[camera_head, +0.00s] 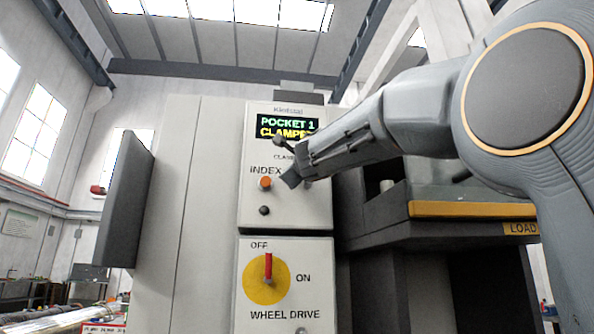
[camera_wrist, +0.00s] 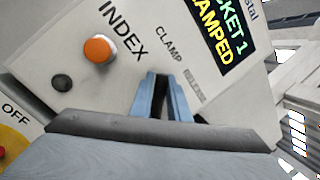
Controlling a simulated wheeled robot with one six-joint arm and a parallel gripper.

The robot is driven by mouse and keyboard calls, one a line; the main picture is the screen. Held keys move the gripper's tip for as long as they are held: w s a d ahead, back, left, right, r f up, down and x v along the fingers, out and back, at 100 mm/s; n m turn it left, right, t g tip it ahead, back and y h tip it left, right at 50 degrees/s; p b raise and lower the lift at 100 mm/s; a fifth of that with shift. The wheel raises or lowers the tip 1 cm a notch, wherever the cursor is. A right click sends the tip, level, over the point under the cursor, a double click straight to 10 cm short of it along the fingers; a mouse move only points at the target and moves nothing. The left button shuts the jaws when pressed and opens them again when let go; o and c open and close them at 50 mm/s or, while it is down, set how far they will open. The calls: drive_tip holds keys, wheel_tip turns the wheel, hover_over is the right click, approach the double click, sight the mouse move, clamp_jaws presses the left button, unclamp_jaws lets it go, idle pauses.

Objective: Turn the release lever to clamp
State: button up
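The release lever (camera_head: 279,139) has a dark round knob and a short arm, seen in the head view just under the display. Its knob is at the upper left, and my arm hides part of the lever's lower end. The display (camera_head: 287,127) reads POCKET 1 and CLAMPED. My gripper (camera_wrist: 160,76) points at the panel near the CLAMP label in the wrist view. Its two blue fingers have a narrow dark wedge between them, and whether they are fully closed is unclear.
An orange INDEX button (camera_head: 265,183) and a small black knob (camera_head: 264,210) sit below the lever. Lower down is a yellow wheel-drive dial (camera_head: 266,281) with a red handle. A ledge with a yellow edge (camera_head: 470,209) juts out at the right.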

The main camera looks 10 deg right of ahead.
drive_tip(key=o, duration=0.4)
drive_tip(key=shift+c, duration=0.2)
drive_tip(key=shift+s, duration=0.1)
drive_tip(key=b+v, duration=0.2)
drive_tip(key=v, duration=0.5)
drive_tip(key=shift+s, duration=0.3)
drive_tip(key=shift+f, duration=0.15)
